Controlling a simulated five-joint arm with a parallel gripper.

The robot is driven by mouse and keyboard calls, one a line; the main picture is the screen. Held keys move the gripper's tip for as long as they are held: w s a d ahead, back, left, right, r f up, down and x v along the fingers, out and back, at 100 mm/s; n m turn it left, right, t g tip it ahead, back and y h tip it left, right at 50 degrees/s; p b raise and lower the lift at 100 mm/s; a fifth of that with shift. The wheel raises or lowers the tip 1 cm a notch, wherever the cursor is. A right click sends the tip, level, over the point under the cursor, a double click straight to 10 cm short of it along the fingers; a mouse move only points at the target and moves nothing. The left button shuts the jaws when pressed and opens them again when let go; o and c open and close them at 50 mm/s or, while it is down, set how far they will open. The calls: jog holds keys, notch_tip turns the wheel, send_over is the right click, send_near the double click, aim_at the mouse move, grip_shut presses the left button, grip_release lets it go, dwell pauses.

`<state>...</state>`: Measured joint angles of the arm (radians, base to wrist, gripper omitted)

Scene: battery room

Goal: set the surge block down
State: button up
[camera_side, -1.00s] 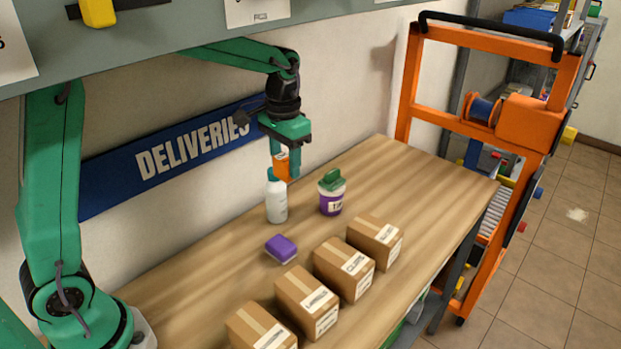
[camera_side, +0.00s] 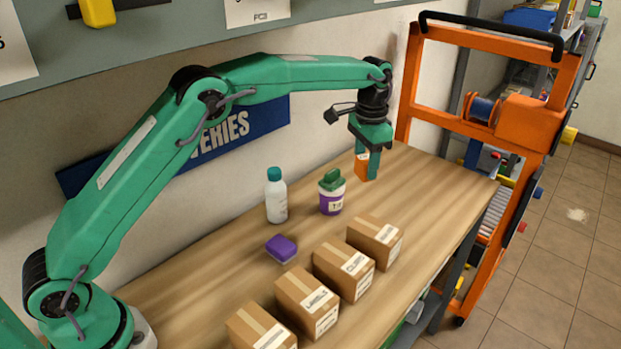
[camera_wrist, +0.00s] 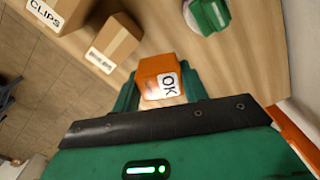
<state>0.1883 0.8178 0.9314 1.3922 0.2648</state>
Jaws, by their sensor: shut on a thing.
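The surge block (camera_side: 361,165) is a small orange block, held upright at the far part of the table, right of the tub. In the wrist view the block (camera_wrist: 158,68) shows a white "OK" label. My gripper (camera_side: 367,174) points down and is shut on it; its green fingers (camera_wrist: 160,88) lie on both sides of the block in the wrist view. The lower part of the block is partly hidden by a finger. I cannot tell whether its bottom touches the table (camera_side: 425,200).
A white bottle with a teal cap (camera_side: 276,200) and a purple tub with a green lid (camera_side: 332,195) stand left of my gripper. A purple block (camera_side: 281,249) and several cardboard boxes (camera_side: 343,268) lie nearer. An orange cart (camera_side: 480,140) stands beyond the table's right end.

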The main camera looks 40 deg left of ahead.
jog(key=w+d+f+m, duration=0.3)
jog(key=d+f, duration=0.4)
jog(key=d, duration=0.3)
jog(key=shift+w+d+f+m, duration=0.15)
jog(key=shift+w+f+m, duration=0.2)
jog(key=shift+w, duration=0.2)
jog(key=shift+w+f, duration=0.1)
jog(key=shift+f, duration=3.25)
jog(key=shift+f, duration=0.55)
jog(key=o, duration=1.1)
notch_tip(320, 180, up, 8)
jog(key=shift+f, duration=0.15)
